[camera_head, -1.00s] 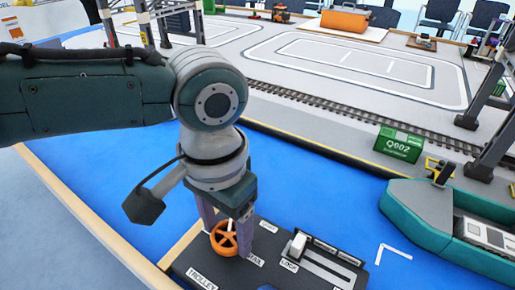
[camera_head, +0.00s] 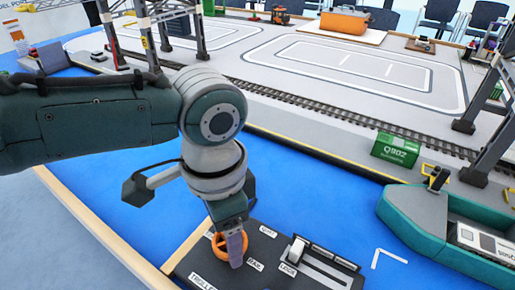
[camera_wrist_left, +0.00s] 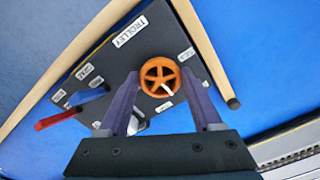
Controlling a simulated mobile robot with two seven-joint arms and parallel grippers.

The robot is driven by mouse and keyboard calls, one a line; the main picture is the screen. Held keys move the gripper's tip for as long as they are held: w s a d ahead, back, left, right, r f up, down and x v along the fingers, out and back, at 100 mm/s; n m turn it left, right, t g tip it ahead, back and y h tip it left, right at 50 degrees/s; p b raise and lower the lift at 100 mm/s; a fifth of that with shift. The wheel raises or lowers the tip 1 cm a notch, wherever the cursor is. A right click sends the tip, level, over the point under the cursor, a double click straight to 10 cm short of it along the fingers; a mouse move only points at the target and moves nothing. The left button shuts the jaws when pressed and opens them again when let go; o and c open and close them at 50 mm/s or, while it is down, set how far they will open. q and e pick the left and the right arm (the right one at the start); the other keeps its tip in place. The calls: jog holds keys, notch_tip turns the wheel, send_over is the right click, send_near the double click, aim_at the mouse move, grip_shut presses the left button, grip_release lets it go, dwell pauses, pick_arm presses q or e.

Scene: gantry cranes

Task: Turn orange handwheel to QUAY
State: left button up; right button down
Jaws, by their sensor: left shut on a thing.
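The orange handwheel (camera_head: 217,246) stands on a dark control panel (camera_head: 262,277) at the bottom middle of the head view. My left gripper (camera_head: 226,249) reaches down over it, with one purple finger in front of the wheel and hiding part of it. In the left wrist view the wheel (camera_wrist_left: 152,68) sits between the two fingers of the gripper (camera_wrist_left: 160,78), which is shut on it. A white pointer mark on the wheel (camera_wrist_left: 168,88) points toward the lower right there. A label that seems to read QUAY (camera_head: 268,231) lies behind the wheel. My right gripper is not in view.
A white lever (camera_head: 297,247) stands right of the wheel, by a LOCK label. A teal boat (camera_head: 415,225) and a green Q002 container (camera_head: 396,149) are farther right. A wooden rim (camera_head: 95,235) edges the blue water surface. Crane legs stand at the back.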

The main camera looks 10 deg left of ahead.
pick_arm(q)
jog(key=m, duration=0.3)
jog(key=shift+m, duration=0.3)
jog(key=shift+w+m+p, duration=0.1)
jog(key=shift+m+p, duration=0.2)
jog(key=shift+m, duration=1.1)
jog(key=o, duration=1.4)
jog(key=shift+c, duration=0.2)
notch_tip(320, 180, up, 10)
jog(key=p, duration=0.3)
